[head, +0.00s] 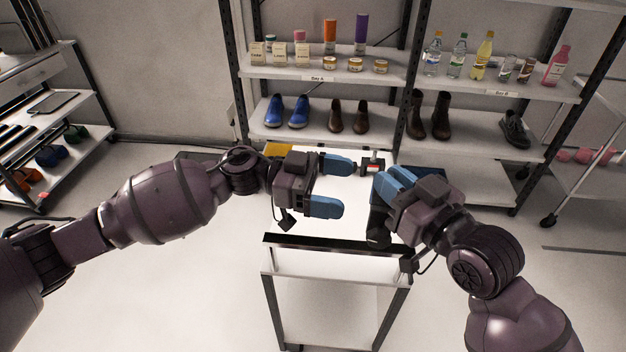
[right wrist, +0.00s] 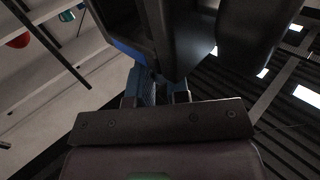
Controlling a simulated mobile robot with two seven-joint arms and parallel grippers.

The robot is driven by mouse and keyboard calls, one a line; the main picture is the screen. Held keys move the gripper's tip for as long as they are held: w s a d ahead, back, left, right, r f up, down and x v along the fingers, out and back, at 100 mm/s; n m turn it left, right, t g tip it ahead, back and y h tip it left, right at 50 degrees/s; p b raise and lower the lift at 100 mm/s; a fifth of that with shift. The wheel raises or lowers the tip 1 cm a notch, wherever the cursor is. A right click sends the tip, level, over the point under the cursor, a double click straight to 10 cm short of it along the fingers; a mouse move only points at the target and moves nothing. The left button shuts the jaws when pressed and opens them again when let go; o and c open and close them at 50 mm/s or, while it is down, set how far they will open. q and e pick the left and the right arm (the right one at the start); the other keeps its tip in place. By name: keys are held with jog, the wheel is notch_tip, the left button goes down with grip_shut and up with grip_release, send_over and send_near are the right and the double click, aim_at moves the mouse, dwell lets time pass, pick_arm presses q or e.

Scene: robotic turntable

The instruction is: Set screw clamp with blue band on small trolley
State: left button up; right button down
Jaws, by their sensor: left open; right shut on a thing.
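The small trolley (head: 300,241) stands in front of me, with a white top and a dark front edge. My right gripper (head: 391,187) is shut on a dark thing (head: 378,222) over the trolley's right side; it is probably the screw clamp, but no blue band can be made out. In the right wrist view a large dark body (right wrist: 180,35) fills the space beyond the blue fingers (right wrist: 150,88). My left gripper (head: 334,184) is open and empty above the trolley top, its blue fingers spread apart. Whether the dark thing touches the trolley cannot be told.
A small black item with a red and white label (head: 372,166) is at the trolley's back right. A yellow thing (head: 278,150) is at its back left. Shelves (head: 330,74) with shoes and bottles stand behind. Another rack (head: 60,108) is at left, a cart (head: 580,170) at right.

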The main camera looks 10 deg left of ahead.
aim_at(376, 192)
pick_arm(q)
jog(key=shift+s+d, duration=0.2)
jog(key=shift+d, duration=1.5)
jog(key=shift+s+d, duration=0.15)
jog(key=shift+d, duration=1.5)
jog(key=c, duration=0.8)
pick_arm(e)
jog(key=shift+r, duration=0.1)
jog(key=c, duration=1.1)
grip_release()
pick_arm(q)
jog(key=shift+w, duration=0.1)
pick_arm(e)
jog(key=shift+o, duration=0.4)
jog(key=shift+s+a, duration=0.1)
jog(key=shift+s, duration=0.1)
jog(key=shift+c, duration=0.4)
